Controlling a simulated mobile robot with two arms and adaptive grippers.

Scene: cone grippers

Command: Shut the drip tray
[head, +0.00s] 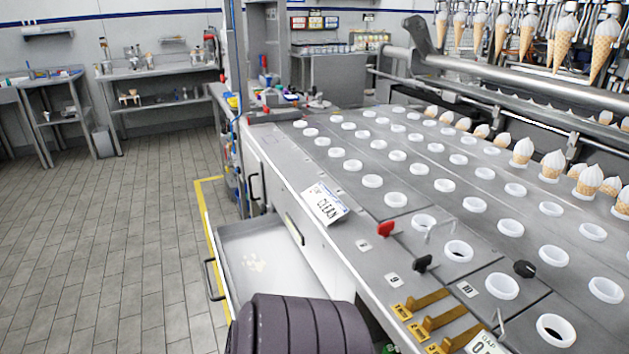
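The drip tray (262,238) is a shallow grey metal drawer. It is pulled out from the left side of the conveyor machine, low near the floor, and stands open. Its front panel faces left and carries a dark bar handle (211,280). A pale stain or spill shows on the tray's bottom. The tray's near end is hidden behind a dark ribbed shape at the bottom of the view. Neither of my grippers is in view.
The machine's top (290,160) has rows of white-rimmed holes, a red knob (385,229) and black knobs. A clean sign (325,203) lies on its edge. Yellow floor tape (206,215) runs beside the tray. The tiled floor to the left is clear; benches stand behind.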

